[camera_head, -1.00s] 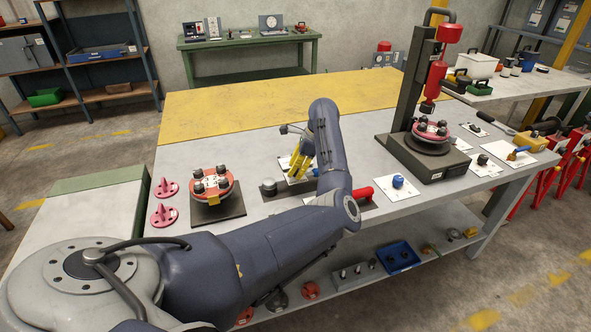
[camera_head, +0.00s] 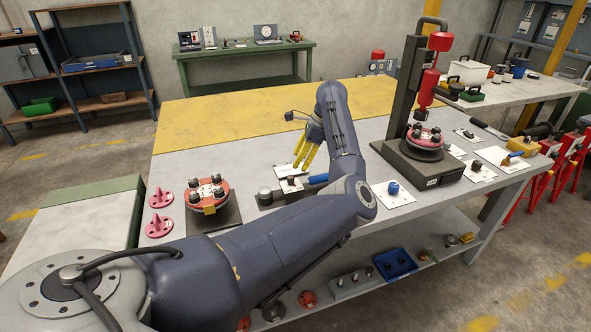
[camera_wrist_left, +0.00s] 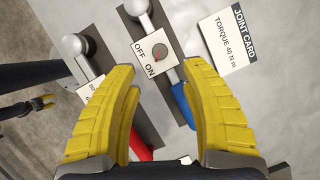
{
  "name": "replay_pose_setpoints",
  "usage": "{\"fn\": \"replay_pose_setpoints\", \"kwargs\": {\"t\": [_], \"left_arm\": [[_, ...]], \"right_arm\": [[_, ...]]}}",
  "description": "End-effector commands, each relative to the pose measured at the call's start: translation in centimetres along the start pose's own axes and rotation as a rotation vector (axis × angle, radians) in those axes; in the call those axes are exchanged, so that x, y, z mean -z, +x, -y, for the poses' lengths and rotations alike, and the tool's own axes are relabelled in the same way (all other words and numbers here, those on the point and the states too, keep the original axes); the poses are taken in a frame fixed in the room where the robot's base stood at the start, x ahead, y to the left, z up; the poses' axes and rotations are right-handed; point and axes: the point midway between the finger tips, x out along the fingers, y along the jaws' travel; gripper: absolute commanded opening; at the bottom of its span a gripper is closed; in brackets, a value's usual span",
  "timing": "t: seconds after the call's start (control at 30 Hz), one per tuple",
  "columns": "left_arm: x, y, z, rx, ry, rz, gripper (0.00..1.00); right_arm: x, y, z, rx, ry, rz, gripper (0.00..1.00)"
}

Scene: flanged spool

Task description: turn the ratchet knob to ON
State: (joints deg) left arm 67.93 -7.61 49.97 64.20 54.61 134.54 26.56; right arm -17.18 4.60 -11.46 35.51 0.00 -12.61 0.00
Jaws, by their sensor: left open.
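A ratchet with a blue handle (camera_head: 318,179) lies on a dark mat on the bench; the handle also shows in the left wrist view (camera_wrist_left: 182,104). Its white OFF/ON plate (camera_wrist_left: 140,47) carries a small round knob (camera_wrist_left: 160,51) with a red mark; I cannot tell which word it points to. My left gripper (camera_head: 303,163) is above the ratchet, open and empty. In the left wrist view its yellow fingers (camera_wrist_left: 161,76) frame the area just below the plate, apart from the knob.
A second ratchet with a red handle (camera_wrist_left: 137,138) lies alongside. A joint card (camera_wrist_left: 227,40) lies at the other side. A red flanged spool (camera_head: 208,192) stands left, a dark stand (camera_head: 415,165) right. The yellow bench area (camera_head: 240,119) behind is clear.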

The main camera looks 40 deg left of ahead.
Motion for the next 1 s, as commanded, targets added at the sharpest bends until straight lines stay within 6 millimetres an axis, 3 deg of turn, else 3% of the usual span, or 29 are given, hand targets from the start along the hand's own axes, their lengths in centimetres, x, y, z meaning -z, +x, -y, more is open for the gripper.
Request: {"fn": "replay_pose_setpoints", "kwargs": {"t": [0.1,0.33,0.87,1.0], "left_arm": [[0.1,-1.6,0.0,0.001,0.001,-0.001,0.45],[0.0,-3.2,0.0,0.000,0.000,0.001,0.45],[0.0,-3.4,0.0,0.000,0.001,0.002,0.45],[-0.9,-3.1,0.4,0.020,0.025,0.051,0.45]], "right_arm": [[0.0,0.0,0.0,0.000,0.000,0.000,0.44],[0.0,0.0,0.0,0.000,0.000,0.000,0.44],[0.0,0.0,0.1,0.000,0.000,0.000,0.44],[0.1,0.0,0.1,0.001,0.000,-0.001,0.44]]}}
